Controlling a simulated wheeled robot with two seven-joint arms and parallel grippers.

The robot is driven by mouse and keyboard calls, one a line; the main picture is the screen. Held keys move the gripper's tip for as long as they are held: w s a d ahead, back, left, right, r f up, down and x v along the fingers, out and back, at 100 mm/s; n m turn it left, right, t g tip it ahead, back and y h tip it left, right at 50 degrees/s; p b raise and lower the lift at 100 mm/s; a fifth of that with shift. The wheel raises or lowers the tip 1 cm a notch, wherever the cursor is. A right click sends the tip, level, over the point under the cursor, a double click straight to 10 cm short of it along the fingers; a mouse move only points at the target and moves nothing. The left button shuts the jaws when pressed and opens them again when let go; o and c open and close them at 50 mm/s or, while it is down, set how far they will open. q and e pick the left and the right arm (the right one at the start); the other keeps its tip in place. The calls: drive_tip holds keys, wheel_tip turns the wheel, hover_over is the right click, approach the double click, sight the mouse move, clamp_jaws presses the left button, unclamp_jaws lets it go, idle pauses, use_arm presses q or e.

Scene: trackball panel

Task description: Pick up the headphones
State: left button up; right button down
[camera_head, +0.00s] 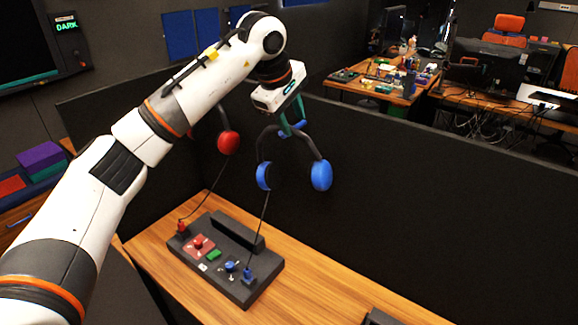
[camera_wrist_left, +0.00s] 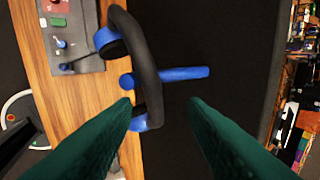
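The blue headphones hang at the dark partition wall, with a dark headband and two blue ear cups; the right cup (camera_head: 321,175) shows clearly in the head view. A thin cable runs down from them to the control panel. In the left wrist view the headband (camera_wrist_left: 149,72) crosses a blue peg (camera_wrist_left: 185,74). My left gripper (camera_head: 294,118) is at the top of the headband in the head view. Its green fingers are spread apart in the left wrist view (camera_wrist_left: 161,104), with the headband between or just beyond their tips; contact is unclear. My right gripper is not in view.
Red headphones (camera_head: 228,142) hang to the left, partly hidden by my left arm. The dark control panel (camera_head: 240,290) with red, green and blue controls sits on the wooden desk (camera_head: 325,290). The dark partition (camera_head: 430,210) stands behind; the desk right of the panel is mostly clear.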

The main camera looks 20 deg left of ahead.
sight(296, 131)
use_arm(q)
drive_tip(key=shift+p+x, duration=0.5)
drive_tip(key=shift+x, duration=0.45)
drive_tip(key=x, duration=0.1)
drive_tip(key=p+x, duration=0.2)
drive_tip(key=shift+s+d+f, duration=0.2)
drive_tip(key=shift+f, duration=0.15)
drive_tip(key=shift+w+f, duration=0.15)
drive_tip(key=shift+f, duration=0.25)
clamp_jaws()
